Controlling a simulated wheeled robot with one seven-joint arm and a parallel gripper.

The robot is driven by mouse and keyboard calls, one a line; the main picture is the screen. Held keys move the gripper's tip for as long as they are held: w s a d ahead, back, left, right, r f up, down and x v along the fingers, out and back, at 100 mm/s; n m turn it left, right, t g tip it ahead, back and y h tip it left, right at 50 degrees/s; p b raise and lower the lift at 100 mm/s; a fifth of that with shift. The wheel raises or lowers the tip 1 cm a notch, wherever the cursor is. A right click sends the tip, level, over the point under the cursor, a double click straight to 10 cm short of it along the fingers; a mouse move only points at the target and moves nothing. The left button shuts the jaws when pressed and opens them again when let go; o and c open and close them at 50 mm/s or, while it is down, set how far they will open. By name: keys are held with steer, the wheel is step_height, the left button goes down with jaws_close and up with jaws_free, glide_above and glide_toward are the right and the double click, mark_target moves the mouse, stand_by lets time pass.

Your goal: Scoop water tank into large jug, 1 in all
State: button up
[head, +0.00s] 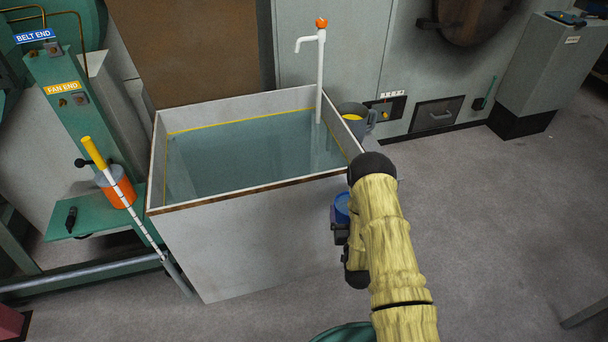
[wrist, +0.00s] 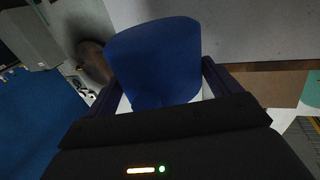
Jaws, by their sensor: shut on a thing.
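The water tank (head: 245,240) is a large pale box with an open top, standing left of centre in the head view. Bluish water (head: 235,155) fills much of it, with a yellow line around the inner wall. A grey jug (head: 369,122) with a handle and yellow inside stands behind the tank's right wall, partly hidden by it. My gripper (head: 340,232) is low, in front of the tank's right side, outside it. It is shut on a blue object (head: 342,208), seen broad between the fingers in the wrist view (wrist: 155,60). Its full shape and contents are hidden.
A white tap pipe (head: 320,75) with an orange top rises at the tank's back right corner. A yellow-topped striped rod (head: 122,190) leans by the tank's left side. Green machinery (head: 85,130) stands left. The grey floor (head: 490,220) at the right is clear.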

steer(key=shift+d, duration=0.25)
steer(key=shift+w+d, duration=0.15)
steer(key=shift+d, duration=0.1)
steer(key=shift+a, duration=0.25)
stand_by(1.2)
steer(key=shift+d, duration=0.25)
steer(key=shift+r, duration=0.1)
stand_by(0.6)
step_height(320, 180, up, 16)
steer(key=p, duration=1.1)
steer(key=shift+p, duration=0.35)
stand_by(3.0)
